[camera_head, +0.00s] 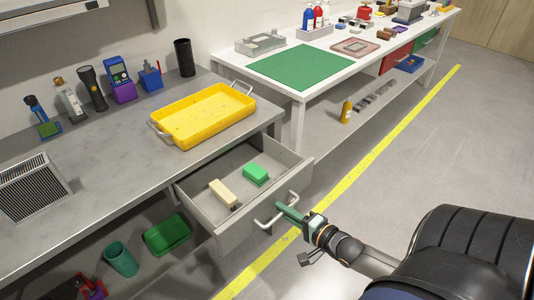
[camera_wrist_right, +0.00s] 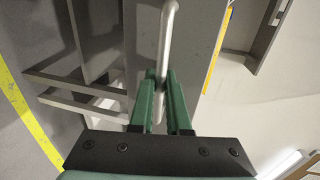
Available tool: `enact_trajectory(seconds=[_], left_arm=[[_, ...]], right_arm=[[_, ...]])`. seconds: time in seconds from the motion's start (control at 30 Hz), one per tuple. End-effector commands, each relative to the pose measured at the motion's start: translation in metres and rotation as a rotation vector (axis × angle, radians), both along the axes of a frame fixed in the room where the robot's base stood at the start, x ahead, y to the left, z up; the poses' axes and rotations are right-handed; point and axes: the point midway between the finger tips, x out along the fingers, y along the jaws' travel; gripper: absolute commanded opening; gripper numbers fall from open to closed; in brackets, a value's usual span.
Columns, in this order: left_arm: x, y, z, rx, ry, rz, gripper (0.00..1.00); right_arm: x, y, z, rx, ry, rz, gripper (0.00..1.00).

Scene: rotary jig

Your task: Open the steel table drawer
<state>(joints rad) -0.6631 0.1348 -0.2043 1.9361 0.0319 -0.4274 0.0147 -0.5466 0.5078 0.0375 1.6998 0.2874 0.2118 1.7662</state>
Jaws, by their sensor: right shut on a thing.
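The steel table (camera_head: 110,160) stands at the left in the head view. Its grey drawer (camera_head: 213,218) is pulled out and shows its inside, with a cream block (camera_head: 223,193) and a green block (camera_head: 256,173) in it. The drawer's bar handle (camera_head: 265,221) is on its front. My right gripper (camera_head: 283,209) is at the handle, coming from the right. In the right wrist view its green fingers (camera_wrist_right: 162,88) are shut around the light metal handle bar (camera_wrist_right: 167,45). My left gripper is out of view.
A yellow tray (camera_head: 203,116) sits on the steel table above the drawer. Below are a green bin (camera_head: 167,235) and a green cup (camera_head: 121,259). A white table with a green mat (camera_head: 303,66) stands behind. The floor right of the yellow line (camera_head: 375,147) is clear.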

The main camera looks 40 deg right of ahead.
Motion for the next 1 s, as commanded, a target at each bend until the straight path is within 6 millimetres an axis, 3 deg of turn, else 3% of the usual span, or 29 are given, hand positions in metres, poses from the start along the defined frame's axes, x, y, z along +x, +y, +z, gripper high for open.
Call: enact_trajectory(seconds=[0.1,0.33,0.87,0.9,1.0], left_arm=[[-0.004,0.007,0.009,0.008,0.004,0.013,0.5],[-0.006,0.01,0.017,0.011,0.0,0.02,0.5],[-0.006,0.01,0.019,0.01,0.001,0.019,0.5],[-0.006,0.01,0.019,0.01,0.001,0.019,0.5],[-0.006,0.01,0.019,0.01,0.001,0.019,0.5]], right_arm=[[-0.024,-0.002,0.003,-0.001,0.003,0.0,0.0],[-0.051,-0.005,0.002,-0.001,-0.001,0.0,0.0],[-0.059,-0.005,0.0,-0.002,-0.003,0.001,0.0],[-0.059,-0.005,0.0,-0.002,-0.003,0.001,0.16],[-0.059,-0.005,0.0,-0.001,-0.003,0.001,0.27]])
